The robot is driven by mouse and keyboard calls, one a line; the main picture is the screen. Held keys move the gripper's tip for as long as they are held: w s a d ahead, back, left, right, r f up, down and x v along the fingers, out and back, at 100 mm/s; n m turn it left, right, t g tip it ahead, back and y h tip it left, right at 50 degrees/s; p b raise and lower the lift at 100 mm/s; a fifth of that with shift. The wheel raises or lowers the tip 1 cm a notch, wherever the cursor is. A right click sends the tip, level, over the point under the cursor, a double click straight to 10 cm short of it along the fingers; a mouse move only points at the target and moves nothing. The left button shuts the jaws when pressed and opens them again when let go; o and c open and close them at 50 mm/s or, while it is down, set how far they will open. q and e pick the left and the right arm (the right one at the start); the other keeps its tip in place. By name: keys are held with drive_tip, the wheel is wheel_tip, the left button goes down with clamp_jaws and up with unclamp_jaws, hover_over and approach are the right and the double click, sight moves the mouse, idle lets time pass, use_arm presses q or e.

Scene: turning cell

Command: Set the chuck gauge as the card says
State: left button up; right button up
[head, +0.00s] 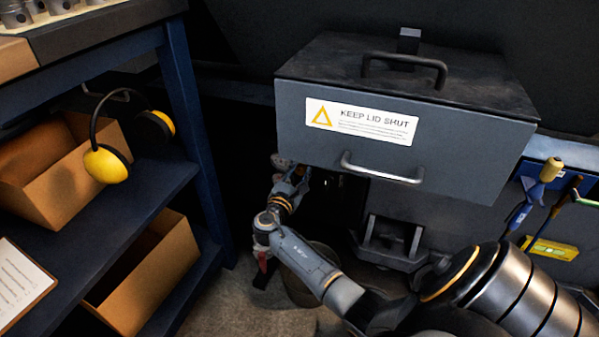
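My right arm reaches in from the lower right, and its gripper (291,172) is under the left part of a grey lidded box. The gripper is small and partly lost against the dark, so I cannot tell whether it is open or holds anything. My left gripper does not show. A white printed sheet (20,284) lies on the lower shelf at the left; it may be the card, but its lines are too small to read. I cannot make out a chuck gauge.
The grey box (440,180) has a handled lid, closed, labelled "KEEP LID SHUT". A blue shelf unit (185,110) at the left holds cardboard boxes (70,190); yellow earmuffs (106,164) hang there. Tools (540,190) hang at the right.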

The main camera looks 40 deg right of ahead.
clamp_jaws()
